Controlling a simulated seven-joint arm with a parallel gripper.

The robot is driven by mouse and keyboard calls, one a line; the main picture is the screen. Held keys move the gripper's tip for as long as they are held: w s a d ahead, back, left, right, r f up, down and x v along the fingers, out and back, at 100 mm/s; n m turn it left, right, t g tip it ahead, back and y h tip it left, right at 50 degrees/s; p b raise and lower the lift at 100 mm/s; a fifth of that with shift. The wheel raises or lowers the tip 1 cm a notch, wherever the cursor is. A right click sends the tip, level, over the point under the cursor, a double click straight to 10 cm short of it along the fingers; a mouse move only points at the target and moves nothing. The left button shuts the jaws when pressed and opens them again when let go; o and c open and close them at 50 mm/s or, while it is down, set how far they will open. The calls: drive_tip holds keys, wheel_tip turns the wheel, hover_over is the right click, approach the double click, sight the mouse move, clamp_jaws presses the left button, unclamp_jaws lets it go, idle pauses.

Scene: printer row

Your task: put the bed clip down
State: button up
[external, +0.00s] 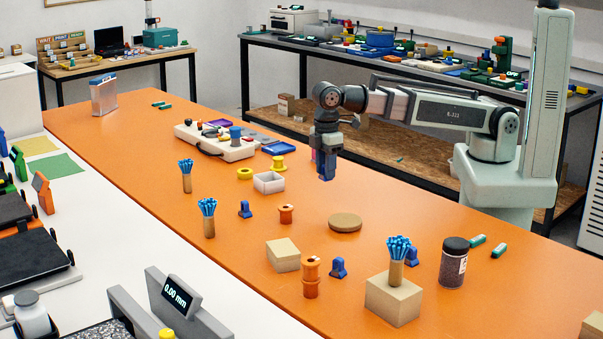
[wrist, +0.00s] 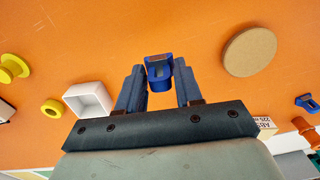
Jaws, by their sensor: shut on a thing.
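My gripper (external: 326,163) hangs pointing down over the orange table, right of the white open box and beyond the cork disc. In the wrist view its two dark fingers (wrist: 159,88) are shut on a blue bed clip (wrist: 159,70), which sticks out past the fingertips. The held bed clip (external: 327,174) shows in the external view at the lower end of the fingers. It looks above the table, but the gap is hard to judge. Two similar blue clips stand on the table, one left of centre (external: 245,209) and one nearer the front (external: 338,268).
A white open box (external: 269,182), a yellow ring (external: 245,173) and a yellow spool (external: 277,164) lie left of my gripper. Bare orange table surrounds the spot below the clip.

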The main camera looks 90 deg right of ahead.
drive_tip(key=shift+r, duration=1.15)
drive_tip(key=shift+s+a+r, duration=0.15)
drive_tip(key=shift+a, duration=0.2)
drive_tip(key=s+a+r+n, duration=0.25)
drive_tip(key=s+a, duration=0.45)
drive_tip(key=a, duration=0.5)
approach(351, 216)
drive_tip(key=shift+m, duration=0.45)
drive_tip(key=shift+a+f, duration=0.15)
drive_tip(key=shift+f, duration=2.75)
drive_tip(key=shift+f, duration=0.1)
drive_tip(key=o, duration=1)
